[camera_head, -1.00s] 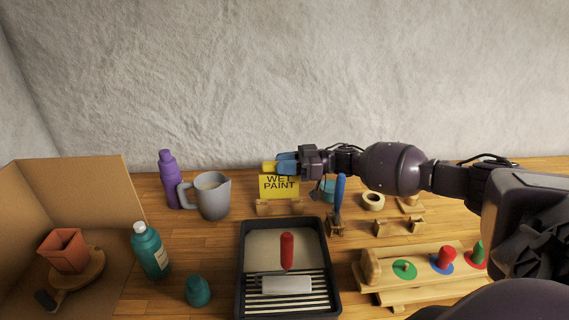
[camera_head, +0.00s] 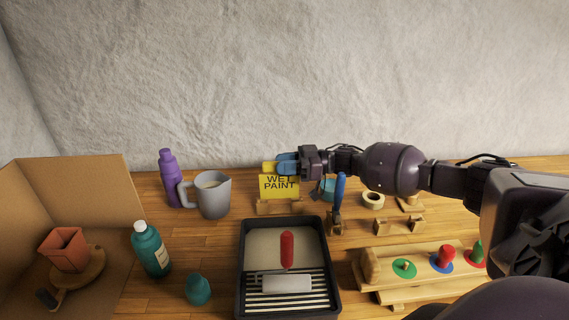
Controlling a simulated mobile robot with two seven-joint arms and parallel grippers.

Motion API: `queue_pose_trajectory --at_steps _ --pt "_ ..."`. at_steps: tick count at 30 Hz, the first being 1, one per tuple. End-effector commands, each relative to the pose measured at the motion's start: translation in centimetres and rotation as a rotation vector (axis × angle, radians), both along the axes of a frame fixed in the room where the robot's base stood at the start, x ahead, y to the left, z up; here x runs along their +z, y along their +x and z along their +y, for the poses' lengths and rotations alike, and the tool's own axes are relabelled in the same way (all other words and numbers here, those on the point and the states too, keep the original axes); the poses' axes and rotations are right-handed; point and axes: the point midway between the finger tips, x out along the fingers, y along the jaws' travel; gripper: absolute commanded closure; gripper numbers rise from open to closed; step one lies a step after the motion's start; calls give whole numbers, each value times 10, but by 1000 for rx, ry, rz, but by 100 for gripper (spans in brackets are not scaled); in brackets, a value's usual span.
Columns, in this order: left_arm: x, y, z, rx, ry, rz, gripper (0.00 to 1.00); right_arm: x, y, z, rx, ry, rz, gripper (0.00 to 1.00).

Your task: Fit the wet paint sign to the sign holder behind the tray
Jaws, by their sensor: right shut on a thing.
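The yellow wet paint sign (camera_head: 279,187) stands upright behind the tray. My right gripper (camera_head: 281,165) is shut on its top edge, with the arm reaching in from the right. The wooden sign holder (camera_head: 279,207) is directly below the sign. The sign's lower edge meets the holder in this view; I cannot tell how deep it sits in the slot. The black paint tray (camera_head: 241,262) lies in front, holding a roller with a red handle (camera_head: 287,249). My left gripper is not in view.
A grey jug (camera_head: 213,196) and a purple bottle (camera_head: 169,179) stand left of the sign. A blue-handled brush (camera_head: 340,189) on a stand is close on the right. A wooden rack with coloured discs (camera_head: 404,268) is at the front right. A teal bottle (camera_head: 150,250) is left of the tray.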

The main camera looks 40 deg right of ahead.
Motion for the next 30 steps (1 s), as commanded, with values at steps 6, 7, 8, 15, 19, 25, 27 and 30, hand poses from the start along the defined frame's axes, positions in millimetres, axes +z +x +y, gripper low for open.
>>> queue_pose_trajectory --at_steps 6,7,8,15,19,25,27,30 --pt "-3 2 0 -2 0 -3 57 -6 0 0 0 1 1 99" --pt "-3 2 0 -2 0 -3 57 -7 0 0 0 1 1 99" --pt "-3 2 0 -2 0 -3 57 -8 0 0 0 1 1 99" --pt "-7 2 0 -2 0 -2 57 -14 0 0 0 1 1 99" --pt "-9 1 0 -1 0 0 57 -17 0 0 0 1 1 99" --pt "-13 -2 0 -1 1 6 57 -22 0 0 0 1 1 99" --pt "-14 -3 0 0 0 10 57 -23 0 0 0 0 0 99" --pt "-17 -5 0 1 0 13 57 -26 0 0 0 0 0 99"
